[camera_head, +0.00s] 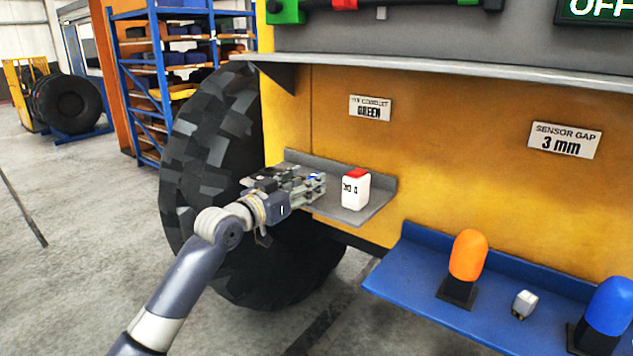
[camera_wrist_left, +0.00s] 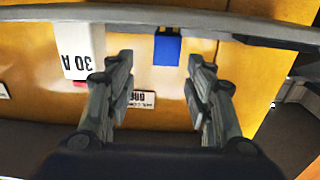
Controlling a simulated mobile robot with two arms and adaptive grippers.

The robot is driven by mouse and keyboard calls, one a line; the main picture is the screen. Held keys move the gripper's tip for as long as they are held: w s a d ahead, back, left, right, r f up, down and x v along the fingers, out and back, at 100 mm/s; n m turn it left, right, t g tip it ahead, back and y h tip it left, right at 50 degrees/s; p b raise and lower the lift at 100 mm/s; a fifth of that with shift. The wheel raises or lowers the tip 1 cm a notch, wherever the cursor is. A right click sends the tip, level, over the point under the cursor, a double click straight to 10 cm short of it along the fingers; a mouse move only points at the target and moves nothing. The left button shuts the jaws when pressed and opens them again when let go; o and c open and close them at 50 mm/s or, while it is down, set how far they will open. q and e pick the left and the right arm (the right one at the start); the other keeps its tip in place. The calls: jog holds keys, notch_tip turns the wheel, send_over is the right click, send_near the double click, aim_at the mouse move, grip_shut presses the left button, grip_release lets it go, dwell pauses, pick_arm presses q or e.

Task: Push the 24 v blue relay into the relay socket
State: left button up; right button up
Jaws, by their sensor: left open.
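A small blue block (camera_wrist_left: 167,48), which looks like the blue relay, lies ahead of my left gripper (camera_wrist_left: 160,78) in the left wrist view, between the lines of its two fingers. The fingers stand apart and do not visibly touch it. In the head view my left gripper (camera_head: 313,187) is over the small grey shelf, and only a bit of blue (camera_head: 314,177) shows at its fingertips. A white block with a red top (camera_head: 355,190), marked 30 A in the wrist view (camera_wrist_left: 76,48), stands beside it. I cannot make out the relay socket. My right gripper is not in view.
The grey shelf (camera_head: 378,206) juts from the yellow panel (camera_head: 450,180). A lower blue shelf (camera_head: 400,283) holds an orange-domed lamp (camera_head: 468,256), a small white piece (camera_head: 524,303) and a blue-domed lamp (camera_head: 610,305). A large tyre (camera_head: 200,165) stands behind my left arm.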

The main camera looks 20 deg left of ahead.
pick_arm(q)
jog(key=shift+w+p, duration=0.3)
jog(key=shift+w, duration=0.25)
jog(key=x, duration=0.1)
jog(key=p+x, duration=0.1)
jog(key=x, duration=0.2)
jog(key=shift+a+f+p, duration=0.15)
jog(key=shift+f+p, duration=0.15)
jog(key=shift+p, duration=0.05)
jog(key=shift+w+f, duration=0.1)
jog(key=shift+w, duration=0.15)
grip_shut()
